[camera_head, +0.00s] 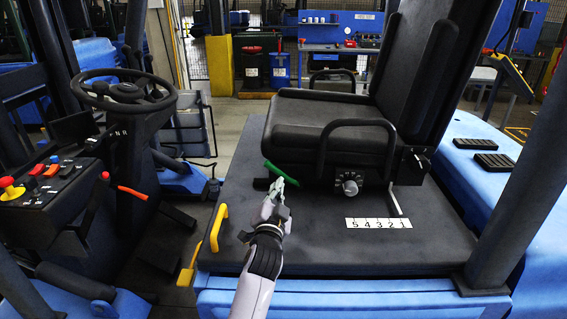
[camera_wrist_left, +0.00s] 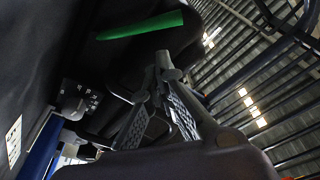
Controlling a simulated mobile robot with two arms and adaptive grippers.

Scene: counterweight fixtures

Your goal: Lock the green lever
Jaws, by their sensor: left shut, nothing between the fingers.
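The green lever (camera_head: 279,173) is a thin green bar at the front left foot of the black seat, slanting down to the right. In the left wrist view the green lever (camera_wrist_left: 140,26) runs across the upper left, just beyond the fingertips. My left gripper (camera_head: 277,185) is shut and empty, with its tips right beside the lever's near side. In the left wrist view my left gripper (camera_wrist_left: 163,62) shows its fingers meeting at the tips. I cannot tell whether they touch the lever. My right gripper is not in view.
The black seat (camera_head: 325,130) with its armrest (camera_head: 355,124) stands just behind and right of the lever. A knob (camera_head: 350,187) and a number label (camera_head: 378,223) are on the right. A yellow handle (camera_head: 218,228) is at the deck's left edge. The dark deck (camera_head: 320,240) is clear in front.

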